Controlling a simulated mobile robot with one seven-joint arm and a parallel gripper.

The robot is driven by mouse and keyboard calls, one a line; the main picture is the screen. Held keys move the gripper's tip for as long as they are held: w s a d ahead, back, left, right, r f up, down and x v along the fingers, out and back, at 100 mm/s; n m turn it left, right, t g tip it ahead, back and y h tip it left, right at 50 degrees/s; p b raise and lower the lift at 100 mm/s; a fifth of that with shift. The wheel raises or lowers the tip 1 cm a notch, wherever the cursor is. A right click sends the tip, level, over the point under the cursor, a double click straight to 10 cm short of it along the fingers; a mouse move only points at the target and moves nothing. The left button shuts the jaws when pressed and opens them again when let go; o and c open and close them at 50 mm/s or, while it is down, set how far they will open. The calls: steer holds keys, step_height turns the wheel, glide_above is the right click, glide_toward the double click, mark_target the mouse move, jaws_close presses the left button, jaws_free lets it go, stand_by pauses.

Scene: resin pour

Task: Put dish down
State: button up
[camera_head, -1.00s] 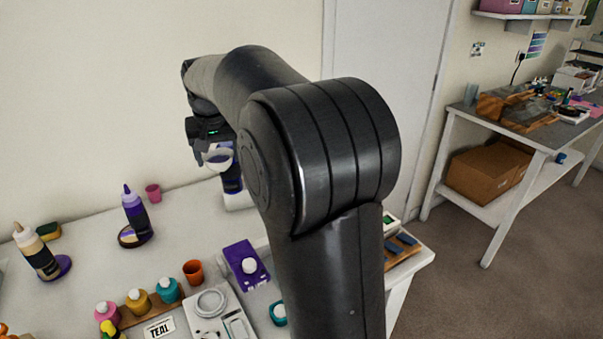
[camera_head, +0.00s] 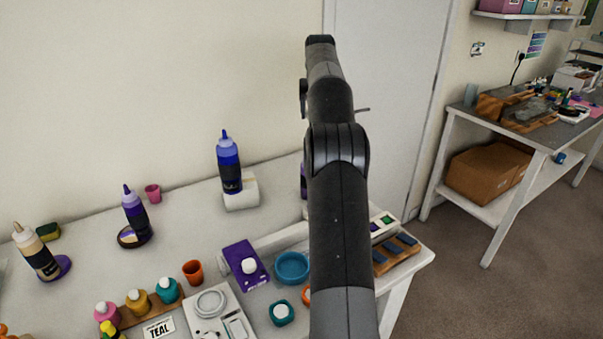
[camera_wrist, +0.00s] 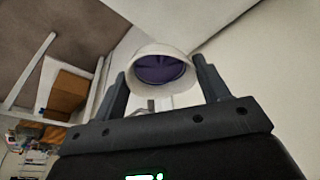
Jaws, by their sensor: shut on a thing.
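My gripper (camera_wrist: 160,76) is shut on a small white dish (camera_wrist: 141,97) in the wrist view. The dish sits between the two dark fingers, and its round opening shows purple inside. In the head view my arm rises through the middle of the picture and hides the gripper and the dish. Which surface lies under the dish cannot be told.
The white workbench (camera_head: 78,262) holds a blue bottle on a white block (camera_head: 241,199), a purple bottle (camera_head: 136,217), a purple box (camera_head: 240,256), a blue round bowl (camera_head: 292,267) and an orange cup (camera_head: 193,272). A grey side table (camera_head: 480,123) stands at right.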

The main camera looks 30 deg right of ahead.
steer(key=s+d+f, duration=0.1)
steer(key=s+d, duration=0.1)
steer(key=d, duration=0.4)
steer(key=s+a+f+x, duration=0.1)
steer(key=a+x, duration=0.1)
steer(key=x, duration=0.9)
steer(key=w+a+f, duration=0.2)
steer(key=w, duration=0.1)
steer(key=w+a+f, duration=0.2)
steer(key=w, duration=0.1)
steer(key=w+a+f, duration=0.2)
steer(key=shift+w+f, duration=0.25)
steer(key=shift+w, duration=0.15)
steer(key=shift+a+f, duration=0.1)
steer(key=shift+f, duration=1.9)
steer(key=shift+f, duration=0.15)
steer(key=o, duration=1.1)
